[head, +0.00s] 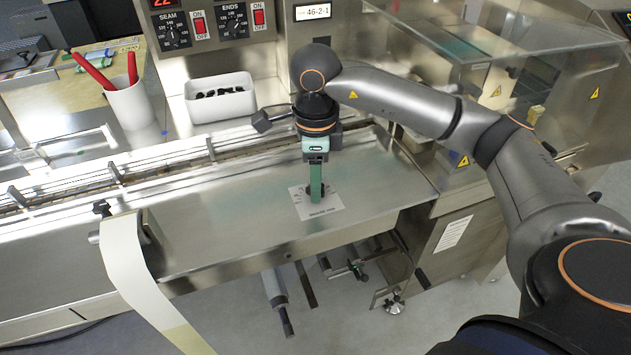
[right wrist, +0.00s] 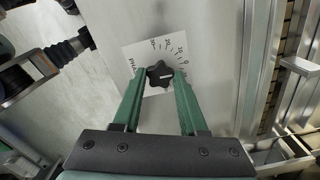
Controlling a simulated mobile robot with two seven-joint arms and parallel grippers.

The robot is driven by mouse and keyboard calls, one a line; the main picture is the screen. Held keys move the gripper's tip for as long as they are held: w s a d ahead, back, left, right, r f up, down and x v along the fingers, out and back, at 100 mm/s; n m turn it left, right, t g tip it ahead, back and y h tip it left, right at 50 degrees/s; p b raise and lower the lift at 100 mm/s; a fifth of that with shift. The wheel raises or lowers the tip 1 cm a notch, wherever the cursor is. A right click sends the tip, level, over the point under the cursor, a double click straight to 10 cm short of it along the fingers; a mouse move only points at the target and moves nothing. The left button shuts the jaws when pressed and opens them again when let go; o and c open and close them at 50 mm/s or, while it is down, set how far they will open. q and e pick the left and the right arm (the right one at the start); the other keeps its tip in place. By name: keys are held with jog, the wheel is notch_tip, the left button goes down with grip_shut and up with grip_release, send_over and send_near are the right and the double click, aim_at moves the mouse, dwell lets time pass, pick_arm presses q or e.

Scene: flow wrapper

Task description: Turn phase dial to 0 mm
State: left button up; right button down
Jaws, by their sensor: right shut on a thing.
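The phase dial is a black lobed knob (right wrist: 159,73) on a white scale card (right wrist: 147,53) with printed marks. The card lies on the steel deck and also shows in the head view (head: 328,204). My right gripper (head: 316,192) points straight down at the dial, and its green fingers hide most of the knob there. In the right wrist view the two fingers (right wrist: 160,76) stand on either side of the knob, shut on it. A small pale mark shows on the knob; I cannot read which value it points to. My left gripper is not in view.
A film strip (head: 135,270) hangs at front left. A clear cover (head: 450,40) is at back right. The deck around the dial is clear.

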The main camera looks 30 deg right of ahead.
dwell(0.3)
jog(key=c, duration=0.6)
grip_release()
jog(key=shift+o, duration=0.8)
